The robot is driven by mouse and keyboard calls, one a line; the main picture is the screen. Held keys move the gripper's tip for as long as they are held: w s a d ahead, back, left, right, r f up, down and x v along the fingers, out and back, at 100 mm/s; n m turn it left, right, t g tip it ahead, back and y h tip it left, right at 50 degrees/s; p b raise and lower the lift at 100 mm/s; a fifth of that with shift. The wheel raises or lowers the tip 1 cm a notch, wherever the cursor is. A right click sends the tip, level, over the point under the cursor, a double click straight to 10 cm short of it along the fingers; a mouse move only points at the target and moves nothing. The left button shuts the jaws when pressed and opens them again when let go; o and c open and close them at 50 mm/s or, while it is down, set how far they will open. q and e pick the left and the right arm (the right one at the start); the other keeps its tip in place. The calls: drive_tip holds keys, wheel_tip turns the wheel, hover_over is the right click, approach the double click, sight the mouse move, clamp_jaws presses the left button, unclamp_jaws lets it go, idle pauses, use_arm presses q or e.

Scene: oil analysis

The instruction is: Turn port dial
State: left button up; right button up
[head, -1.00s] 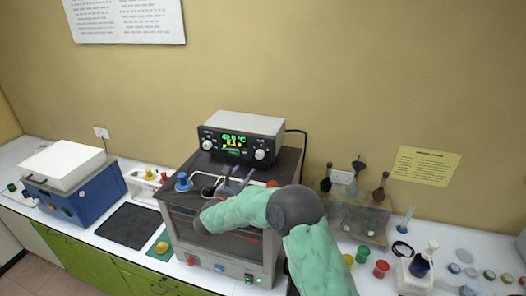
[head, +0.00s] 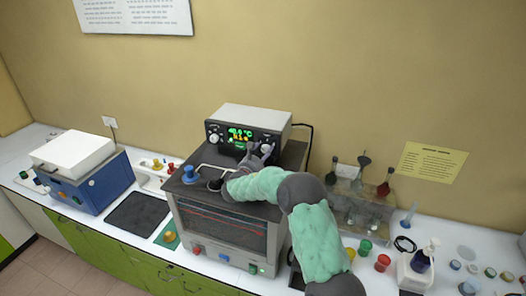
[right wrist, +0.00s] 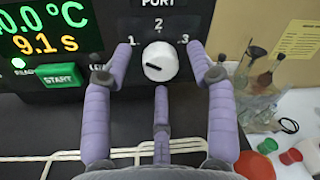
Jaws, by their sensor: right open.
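The port dial (right wrist: 160,62) is a round white knob with a short dark mark, under the word PORT and among the numbers 1, 2 and 3. The dark mark lies slanted on the left half of its face. The dial also shows in the head view (head: 267,148), at the right of the control unit's front. My right gripper (head: 259,156) is open in front of it. In the right wrist view two purple fingers reach up on the left and right of the dial, and a third is below it. I see no clear contact. My left gripper is out of view.
The control unit (head: 253,117) with a green display stands on the dark oven (head: 225,228). The green START button (right wrist: 59,76) is left of the dial. A blue knob (head: 190,174) is on the oven top. Flasks in a rack (head: 352,205) stand to the right.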

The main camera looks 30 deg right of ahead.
drive_tip(key=shift+w+d+f, duration=0.1)
drive_tip(key=shift+d, duration=0.15)
drive_tip(key=shift+a, duration=0.1)
drive_tip(key=c, duration=1.1)
drive_tip(key=shift+c, duration=0.2)
drive_tip(key=m+b, duration=0.3)
drive_tip(key=b, duration=0.3)
drive_tip(key=m+b, duration=0.3)
drive_tip(key=b, duration=0.3)
drive_tip(key=m+y+b, duration=0.1)
drive_tip(key=m+b, duration=0.2)
drive_tip(key=b, duration=0.3)
drive_tip(key=shift+f, duration=0.3)
drive_tip(key=m+b, duration=0.5)
drive_tip(key=b, duration=0.2)
drive_tip(key=m+t+y+b, duration=0.1)
drive_tip(key=m+b, duration=0.4)
drive_tip(key=b, duration=0.1)
drive_tip(key=shift+r+b, duration=0.15)
drive_tip(key=shift+b, duration=0.2)
drive_tip(key=shift+r+m+b, duration=0.15)
drive_tip(key=shift+m+b, duration=0.85)
drive_tip(key=shift+b, duration=0.1)
drive_tip(key=shift+r, duration=0.1)
